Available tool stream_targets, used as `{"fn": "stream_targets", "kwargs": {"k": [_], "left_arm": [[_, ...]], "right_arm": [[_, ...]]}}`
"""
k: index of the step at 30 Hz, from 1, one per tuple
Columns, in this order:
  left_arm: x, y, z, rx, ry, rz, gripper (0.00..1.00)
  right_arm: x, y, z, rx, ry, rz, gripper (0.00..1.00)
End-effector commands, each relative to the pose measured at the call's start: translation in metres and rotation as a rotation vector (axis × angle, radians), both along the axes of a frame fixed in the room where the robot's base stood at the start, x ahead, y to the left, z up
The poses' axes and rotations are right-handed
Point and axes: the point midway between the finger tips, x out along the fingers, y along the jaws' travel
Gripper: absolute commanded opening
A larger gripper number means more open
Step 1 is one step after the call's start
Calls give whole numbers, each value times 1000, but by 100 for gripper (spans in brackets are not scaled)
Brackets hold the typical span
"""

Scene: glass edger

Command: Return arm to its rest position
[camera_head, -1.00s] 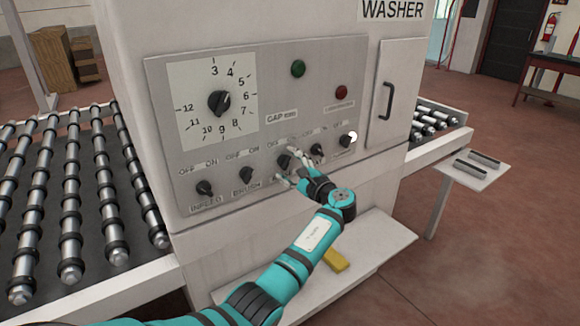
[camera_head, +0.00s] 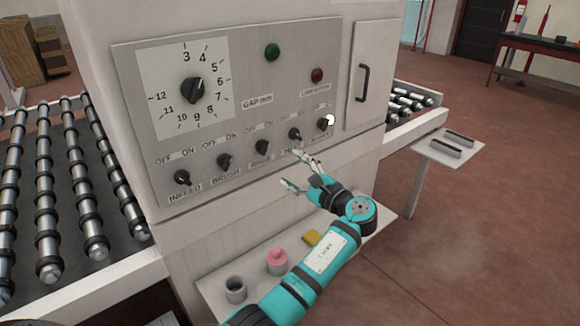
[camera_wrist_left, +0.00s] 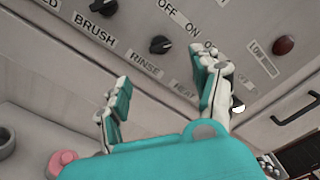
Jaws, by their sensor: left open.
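My left arm comes in from the bottom of the head view. Its gripper (camera_head: 291,170) is open and empty, in front of the washer's control panel (camera_head: 150,135), below and right of the rinse knob (camera_head: 262,148). In the left wrist view the two fingers (camera_wrist_left: 160,95) stand apart with nothing between them. The rinse knob also shows there (camera_wrist_left: 160,45), beyond the fingers and clear of them. My right gripper is not in view.
A shelf (camera_head: 213,283) under the panel carries a grey cup (camera_head: 236,289), a pink-topped item (camera_head: 277,261) and a yellow block (camera_head: 311,238), close to my forearm. Roller conveyors (camera_head: 50,200) flank the washer. A small side table (camera_head: 432,150) stands right. Floor at right is clear.

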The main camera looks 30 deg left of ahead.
Motion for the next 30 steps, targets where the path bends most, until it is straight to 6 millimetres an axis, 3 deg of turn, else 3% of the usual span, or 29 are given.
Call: {"fn": "stream_targets", "kwargs": {"k": [13, 17, 20, 23, 27, 30], "left_arm": [[0, 0, -1, -3, -1, 0, 65], [-13, 4, -26, -80, -15, -6, 65], [-40, 8, -73, -237, -48, -10, 65], [-84, 9, -133, -472, -104, 3, 65], [-163, -5, -203, -838, -187, 61, 65], [-215, -23, -230, -1064, -234, 119, 65]], "right_arm": [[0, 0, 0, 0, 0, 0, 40], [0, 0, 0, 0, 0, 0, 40], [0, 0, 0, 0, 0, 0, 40], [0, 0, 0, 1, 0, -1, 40], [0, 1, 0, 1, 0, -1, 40], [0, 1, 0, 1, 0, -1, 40]]}}
